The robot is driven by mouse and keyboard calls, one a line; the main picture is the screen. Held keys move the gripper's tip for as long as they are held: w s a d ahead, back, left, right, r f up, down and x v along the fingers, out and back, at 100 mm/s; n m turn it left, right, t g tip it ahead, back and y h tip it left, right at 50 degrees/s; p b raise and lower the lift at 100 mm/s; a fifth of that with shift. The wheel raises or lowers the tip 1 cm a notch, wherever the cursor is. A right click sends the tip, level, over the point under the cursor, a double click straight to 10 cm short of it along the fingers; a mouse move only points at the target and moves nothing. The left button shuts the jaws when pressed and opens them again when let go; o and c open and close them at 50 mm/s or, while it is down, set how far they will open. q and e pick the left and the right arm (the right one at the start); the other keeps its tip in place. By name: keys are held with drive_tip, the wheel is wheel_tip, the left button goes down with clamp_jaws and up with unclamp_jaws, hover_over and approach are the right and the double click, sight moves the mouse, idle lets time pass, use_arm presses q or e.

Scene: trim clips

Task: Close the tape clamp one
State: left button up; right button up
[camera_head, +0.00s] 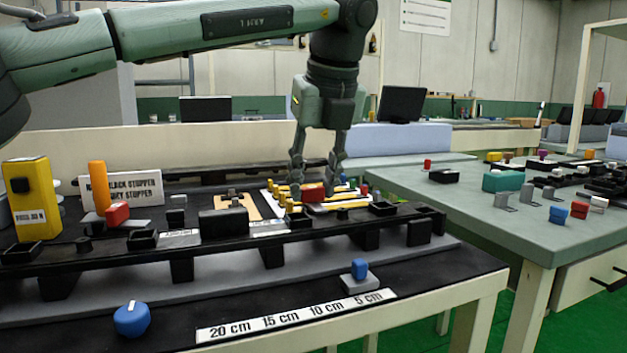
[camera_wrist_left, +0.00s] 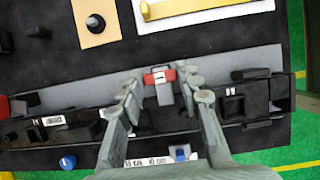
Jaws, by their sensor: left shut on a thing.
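A red clamp piece with a small white label (camera_wrist_left: 159,76) lies between the fingertips of my left gripper (camera_wrist_left: 162,83) in the left wrist view. In the head view my left gripper (camera_head: 315,180) reaches down from above, with the red piece (camera_head: 313,192) between its fingertips at the far side of the black rail. The gripper is shut on this piece. A grey part sits just below the red piece in the wrist view. Another red block (camera_head: 117,213) stands on a grey base farther left. My right gripper is in neither view.
The long black rail (camera_head: 220,240) carries several black blocks and runs across the table. A yellow box (camera_head: 33,200) and an orange post (camera_head: 99,187) stand at the left. A blue knob (camera_head: 131,318), blue clip (camera_head: 359,268) and white scale strip (camera_head: 296,315) lie in front.

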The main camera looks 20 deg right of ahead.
use_arm(q)
drive_tip(key=shift+r, duration=0.1)
drive_tip(key=o, duration=1.2)
drive_tip(key=shift+c, duration=0.2)
drive_tip(key=v, duration=1.2)
